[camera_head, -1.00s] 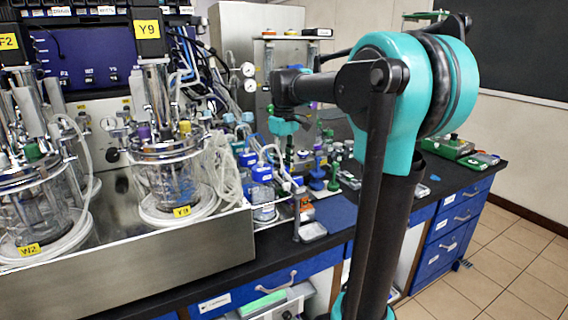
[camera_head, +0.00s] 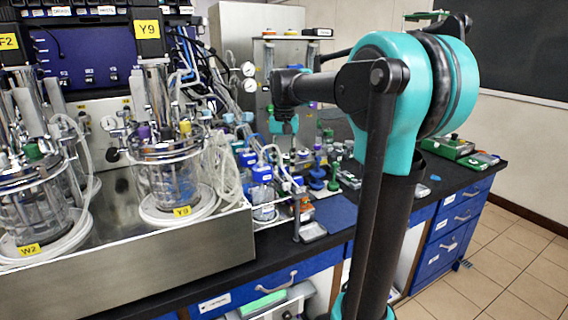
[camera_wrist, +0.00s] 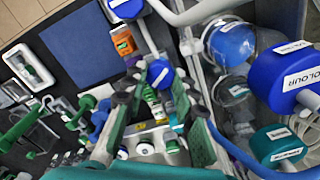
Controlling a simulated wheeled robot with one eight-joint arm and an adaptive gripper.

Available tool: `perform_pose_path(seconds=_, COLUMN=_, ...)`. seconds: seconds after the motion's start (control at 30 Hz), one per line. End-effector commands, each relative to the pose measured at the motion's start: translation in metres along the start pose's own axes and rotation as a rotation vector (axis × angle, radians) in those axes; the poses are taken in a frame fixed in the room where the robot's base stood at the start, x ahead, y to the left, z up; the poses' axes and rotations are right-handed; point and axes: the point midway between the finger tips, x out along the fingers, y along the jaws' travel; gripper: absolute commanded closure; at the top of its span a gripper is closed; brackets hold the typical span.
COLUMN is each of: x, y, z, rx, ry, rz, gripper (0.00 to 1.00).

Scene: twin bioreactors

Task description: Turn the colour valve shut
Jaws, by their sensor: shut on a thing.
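My gripper (camera_wrist: 158,92) points down in the wrist view, with its two fingers on either side of a small round blue knob (camera_wrist: 160,73), apparently the colour valve's handle. The fingers are closed in on it, though the exact contact is hard to see. A bottle with a large blue cap (camera_wrist: 284,78) marked "COLOUR" stands to the right of the fingers. In the head view my gripper (camera_head: 284,126) is small, above the bench behind the blue-capped bottles, and its fingertips are hard to make out. The valve cannot be made out there.
A teal-capped bottle (camera_wrist: 277,146) and clear tubing stand close right of the fingers. Glass reactor Y9 (camera_head: 170,180) stands left in the head view.

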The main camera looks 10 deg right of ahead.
Motion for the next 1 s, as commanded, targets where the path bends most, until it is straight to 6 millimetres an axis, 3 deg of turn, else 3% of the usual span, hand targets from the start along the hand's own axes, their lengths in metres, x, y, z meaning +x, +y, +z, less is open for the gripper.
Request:
perform_pose_path(seconds=0.5, x=-0.0004, y=-0.0002, z=-0.0005, rx=0.434, ry=0.001, rz=0.0, gripper=1.0)
perform_pose_path(seconds=1.0, x=-0.0005, y=-0.0003, z=-0.0007, rx=0.596, ry=0.001, rz=-0.001, gripper=1.0)
